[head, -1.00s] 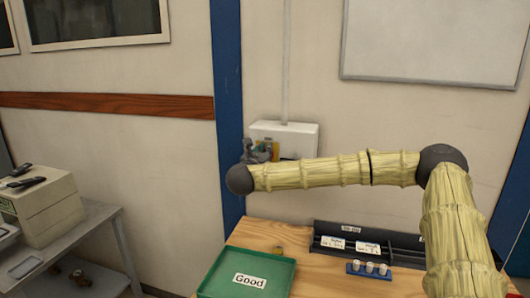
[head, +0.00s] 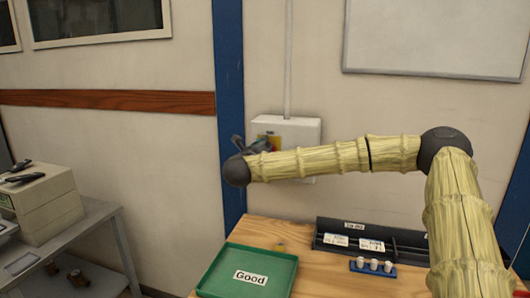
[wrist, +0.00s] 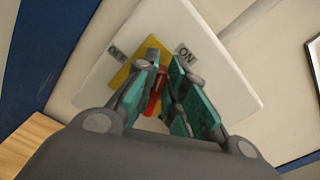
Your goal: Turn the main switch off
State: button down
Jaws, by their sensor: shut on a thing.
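The main switch is on a white wall box (head: 301,130). In the wrist view the box (wrist: 225,100) carries a yellow plate (wrist: 127,73) with a red handle (wrist: 157,90). An OFF label (wrist: 117,55) is on the left and an ON label (wrist: 186,54) on the right. My gripper (wrist: 155,92) has its teal-padded fingers on either side of the red handle and is shut on it. Fingers partly hide the handle, so I cannot tell which label it points to. In the head view my gripper (head: 250,144) is at the box's left side, mostly behind my arm.
Below is a wooden table (head: 265,232) with a green tray (head: 285,268) marked Good, a black rack (head: 400,245) and a blue holder (head: 372,270) with white pieces. A blue post (head: 229,70) stands left of the box. A grey side table (head: 95,215) is at the left.

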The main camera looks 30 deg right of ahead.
jog(key=shift+w+a+f+n+b, duration=0.2)
jog(key=shift+f+n+b, duration=0.2)
jog(key=shift+n, duration=1.65)
jog(key=shift+w+a+f+n+b, duration=0.15)
jog(key=shift+f+n+b, duration=0.25)
jog(key=shift+n, duration=1.7)
jog(key=shift+w+a+f+n+b, duration=0.1)
jog(key=shift+w+f+n+b, duration=0.2)
jog(key=shift+n, duration=1.75)
jog(key=shift+s+f, duration=0.1)
jog(key=shift+f, duration=0.05)
jog(key=c, duration=1.5)
grip_release()
jog(key=v, duration=1.2)
